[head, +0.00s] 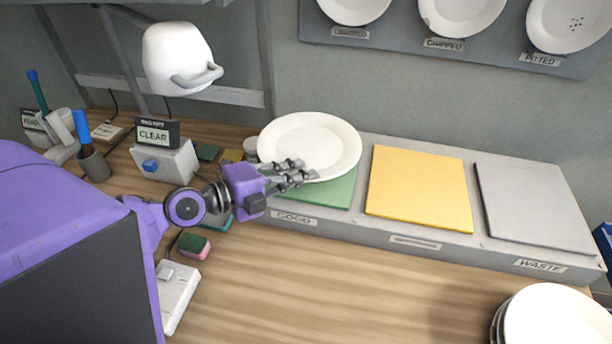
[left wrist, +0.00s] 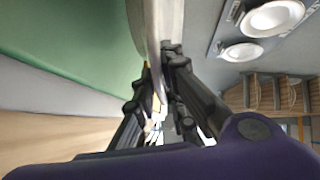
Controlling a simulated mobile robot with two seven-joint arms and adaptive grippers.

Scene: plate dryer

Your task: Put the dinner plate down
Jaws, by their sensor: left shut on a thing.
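A white dinner plate (head: 312,140) is over the green GOOD pad (head: 336,195) at the left end of the grey sorting shelf. My left gripper (head: 294,174) is shut on the plate's near rim. In the left wrist view the plate (left wrist: 152,30) shows edge-on between the fingers (left wrist: 160,88), with the green pad (left wrist: 70,40) beside it. Whether the plate touches the pad I cannot tell. The plate covers the far part of the pad. My right gripper is not in view.
A yellow pad (head: 420,188) and a grey WASTE pad (head: 533,207) lie bare to the right. A plate stack (head: 555,318) stands at the bottom right. A sponge (head: 193,247) and the CLEAR box (head: 165,160) are to the left.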

